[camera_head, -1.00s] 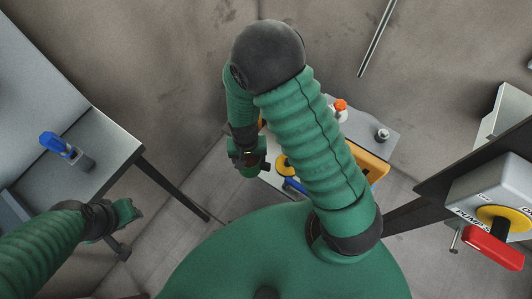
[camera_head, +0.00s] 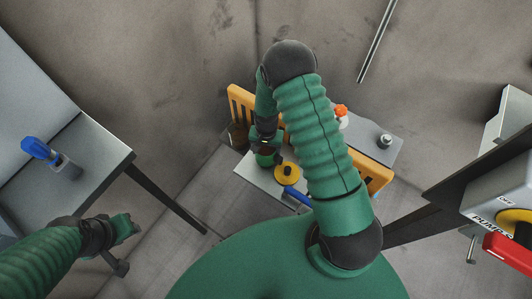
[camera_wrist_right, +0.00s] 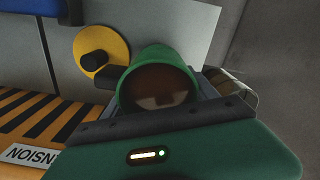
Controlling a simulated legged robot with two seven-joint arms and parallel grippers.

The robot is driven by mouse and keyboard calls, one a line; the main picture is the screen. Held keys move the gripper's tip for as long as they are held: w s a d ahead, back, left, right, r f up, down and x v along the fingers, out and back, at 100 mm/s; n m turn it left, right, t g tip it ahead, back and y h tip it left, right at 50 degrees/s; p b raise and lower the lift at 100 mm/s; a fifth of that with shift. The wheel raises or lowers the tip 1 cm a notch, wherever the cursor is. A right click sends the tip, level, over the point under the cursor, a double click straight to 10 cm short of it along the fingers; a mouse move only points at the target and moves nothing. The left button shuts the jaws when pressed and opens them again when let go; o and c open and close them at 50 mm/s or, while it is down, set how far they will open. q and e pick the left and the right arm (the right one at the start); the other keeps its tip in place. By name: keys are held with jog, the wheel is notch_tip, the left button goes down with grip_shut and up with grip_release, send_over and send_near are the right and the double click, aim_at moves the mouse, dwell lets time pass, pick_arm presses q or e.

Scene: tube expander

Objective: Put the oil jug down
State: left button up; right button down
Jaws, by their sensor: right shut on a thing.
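The oil jug (camera_wrist_right: 158,82) is green, with an open round mouth and a dark inside, in the right wrist view. My right gripper (camera_head: 265,146) is shut on it. In the head view the jug (camera_head: 268,160) shows only as a small green piece below the gripper, mostly hidden. It is over or beside the light grey plate of the machine (camera_head: 248,174), just left of a yellow disc with a black knob (camera_head: 286,173). I cannot tell if it touches the plate. My left gripper (camera_head: 134,228) is away at the lower left; its finger opening is unclear.
An orange slotted guard (camera_head: 240,104) stands behind the right gripper. A blue handle (camera_head: 298,196) lies near the yellow disc. A grey table (camera_head: 105,150) at left bears a blue clamp-like part (camera_head: 40,149). A control box with a red handle (camera_head: 508,250) is at right.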

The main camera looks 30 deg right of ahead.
jog(key=shift+f, duration=1.15)
jog(key=shift+f, duration=0.15)
jog(key=shift+c, duration=1.2)
grip_release()
jog(key=shift+a, duration=0.1)
